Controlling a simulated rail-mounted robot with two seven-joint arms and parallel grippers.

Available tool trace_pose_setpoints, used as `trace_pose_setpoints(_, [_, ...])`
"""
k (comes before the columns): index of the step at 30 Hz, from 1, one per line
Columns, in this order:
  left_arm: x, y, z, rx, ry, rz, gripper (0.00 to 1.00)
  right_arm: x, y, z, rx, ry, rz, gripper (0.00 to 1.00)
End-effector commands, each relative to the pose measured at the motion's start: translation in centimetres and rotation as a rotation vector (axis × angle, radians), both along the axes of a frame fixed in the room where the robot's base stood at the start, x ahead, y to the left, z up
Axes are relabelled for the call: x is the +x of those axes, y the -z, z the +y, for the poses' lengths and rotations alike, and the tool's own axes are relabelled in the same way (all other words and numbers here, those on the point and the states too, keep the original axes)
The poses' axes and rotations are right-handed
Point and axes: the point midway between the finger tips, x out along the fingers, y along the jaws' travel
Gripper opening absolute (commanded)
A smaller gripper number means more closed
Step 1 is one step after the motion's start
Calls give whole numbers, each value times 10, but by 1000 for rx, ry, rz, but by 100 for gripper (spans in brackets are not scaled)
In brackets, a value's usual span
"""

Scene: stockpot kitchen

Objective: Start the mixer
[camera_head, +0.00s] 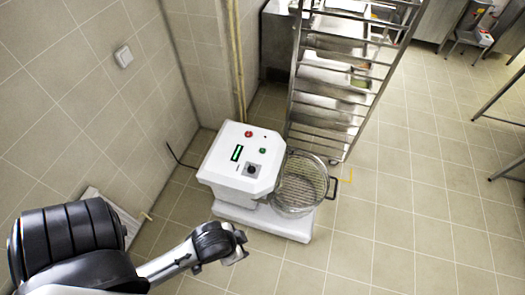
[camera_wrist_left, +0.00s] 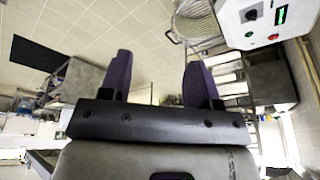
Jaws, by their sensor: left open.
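The white mixer (camera_head: 225,185) stands on the floor near the wall corner in the head view. Its sloping top has a red button (camera_head: 248,134), a green button (camera_head: 262,151), a dark display (camera_head: 237,153) and a black knob (camera_head: 251,169). A wire-covered metal bowl (camera_head: 298,185) sits at its right side. My left gripper (camera_head: 241,246) is below the mixer in the picture, apart from it. In the left wrist view my left gripper (camera_wrist_left: 158,62) is open and empty, with the mixer (camera_wrist_left: 240,15) at upper right. My right gripper is out of view.
A tall metal tray rack (camera_head: 335,85) stands right behind the bowl. Tiled walls close off the left side, with a white switch (camera_head: 123,56) on one. The tiled floor (camera_head: 410,220) to the right is clear.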

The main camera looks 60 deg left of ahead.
Motion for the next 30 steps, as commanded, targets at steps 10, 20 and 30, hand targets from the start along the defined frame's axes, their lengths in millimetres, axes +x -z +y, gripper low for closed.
trace_pose_setpoints(10, [0,0,2,7,4,0,23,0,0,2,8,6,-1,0])
trace_pose_setpoints(20, [0,0,0,0,0,0,0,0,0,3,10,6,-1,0])
trace_pose_setpoints(30, [0,0,-2,-7,-5,0,0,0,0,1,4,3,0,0])
